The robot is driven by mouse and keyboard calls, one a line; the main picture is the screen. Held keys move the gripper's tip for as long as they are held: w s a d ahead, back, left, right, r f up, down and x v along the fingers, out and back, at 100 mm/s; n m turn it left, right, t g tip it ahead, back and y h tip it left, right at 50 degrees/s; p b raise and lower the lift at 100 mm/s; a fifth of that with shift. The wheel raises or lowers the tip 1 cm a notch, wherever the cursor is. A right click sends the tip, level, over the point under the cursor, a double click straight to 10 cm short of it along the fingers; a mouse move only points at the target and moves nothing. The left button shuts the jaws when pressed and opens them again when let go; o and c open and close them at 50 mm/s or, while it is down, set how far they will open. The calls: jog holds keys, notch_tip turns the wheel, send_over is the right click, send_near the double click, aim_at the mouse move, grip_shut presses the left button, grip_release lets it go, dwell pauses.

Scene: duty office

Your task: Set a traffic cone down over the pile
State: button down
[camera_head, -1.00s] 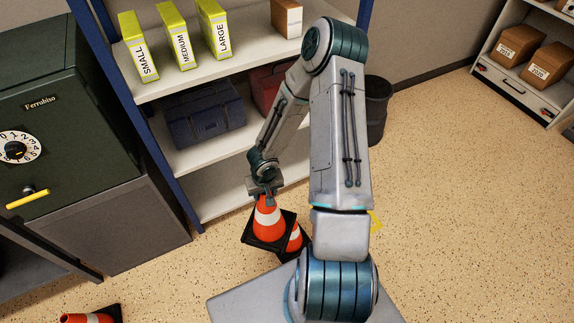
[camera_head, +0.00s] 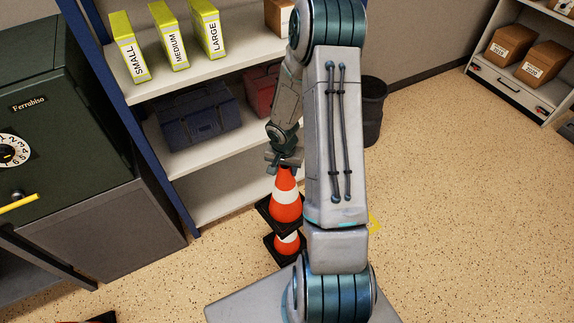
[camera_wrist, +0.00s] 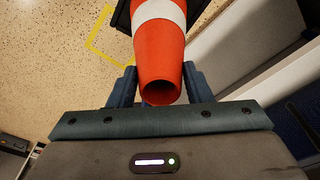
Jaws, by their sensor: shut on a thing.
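My gripper (camera_head: 284,163) is shut on the top of an orange traffic cone (camera_head: 286,208) with a white band and black base. The held cone is upright in the head view, above another cone (camera_head: 288,247) that stands on the floor. The held cone's black base hides the upper part of the standing cone; I cannot tell whether they touch or how many cones the pile has. In the wrist view the held cone (camera_wrist: 158,55) lies between both fingers, its open tip facing the camera.
A shelf unit (camera_head: 225,195) with yellow binders and toolboxes stands behind the cones. A dark safe (camera_head: 60,130) is at the left. A yellow floor marking (camera_wrist: 96,42) shows in the wrist view. A black base (camera_head: 103,318) shows at the lower left.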

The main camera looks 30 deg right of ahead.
aim_at(285, 197)
notch_tip(285, 197, down, 30)
jog(key=b, duration=2.7)
jog(key=shift+w+d+f+m, duration=0.15)
jog(key=shift+w+d+m, duration=0.15)
jog(key=shift+d, duration=0.15)
dwell(0.4)
jog(key=c, duration=0.7)
grip_release()
jog(key=shift+o, duration=0.2)
jog(key=shift+s, duration=0.1)
jog(key=r+p, duration=0.1)
jog(key=r, duration=0.3)
jog(key=a+r+p, duration=0.1)
jog(key=r+p, duration=0.1)
jog(key=r, duration=0.3)
jog(key=s+r+p, duration=0.1)
jog(key=r+p, duration=0.1)
jog(key=r, duration=0.2)
jog(key=shift+a+r, duration=0.15)
jog(key=shift+r, duration=0.2)
